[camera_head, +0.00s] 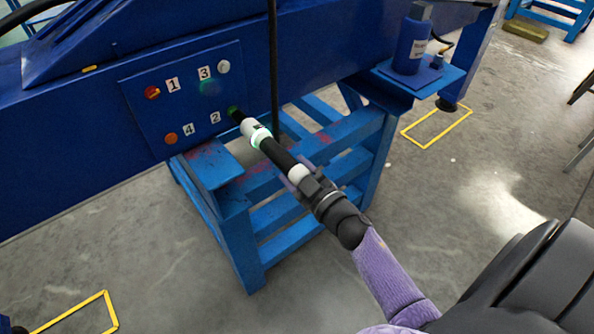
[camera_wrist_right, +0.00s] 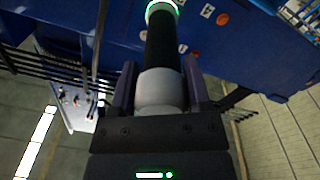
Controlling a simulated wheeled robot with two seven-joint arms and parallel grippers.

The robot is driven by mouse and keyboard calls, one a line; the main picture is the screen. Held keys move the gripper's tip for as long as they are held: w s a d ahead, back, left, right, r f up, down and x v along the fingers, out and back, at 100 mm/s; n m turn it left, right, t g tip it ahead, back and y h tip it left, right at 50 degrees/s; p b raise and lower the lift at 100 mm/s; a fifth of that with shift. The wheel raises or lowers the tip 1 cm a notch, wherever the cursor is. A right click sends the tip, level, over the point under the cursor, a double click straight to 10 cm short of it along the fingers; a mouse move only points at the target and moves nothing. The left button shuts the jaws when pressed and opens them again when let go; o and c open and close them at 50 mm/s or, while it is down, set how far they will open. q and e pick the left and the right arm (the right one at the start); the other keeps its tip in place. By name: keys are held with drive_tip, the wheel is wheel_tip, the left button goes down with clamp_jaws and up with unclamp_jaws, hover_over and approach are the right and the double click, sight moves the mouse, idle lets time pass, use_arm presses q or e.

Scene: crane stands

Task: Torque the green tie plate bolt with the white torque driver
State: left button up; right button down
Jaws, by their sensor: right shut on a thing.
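My right gripper (camera_head: 305,184) is shut on the white torque driver (camera_head: 256,131), a white and black tool with a glowing green ring. In the right wrist view the driver (camera_wrist_right: 160,90) sits between the two purple fingers of the gripper (camera_wrist_right: 160,88). My left gripper is not in view.
The plate also carries a red bolt (camera_head: 152,93), an orange bolt (camera_head: 171,138) and a white bolt (camera_head: 223,67). A blue stand (camera_head: 240,225) is below the plate. A blue cylinder (camera_head: 410,47) stands on a bracket at the right. A black cable hangs near the driver.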

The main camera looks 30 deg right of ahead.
drive_tip(key=shift+r, duration=0.15)
drive_tip(key=shift+w+a, duration=0.1)
drive_tip(key=shift+w, duration=0.8)
idle(0.5)
drive_tip(key=shift+w+p, duration=0.2)
drive_tip(key=shift+p, duration=0.2)
idle(3.3)
idle(0.3)
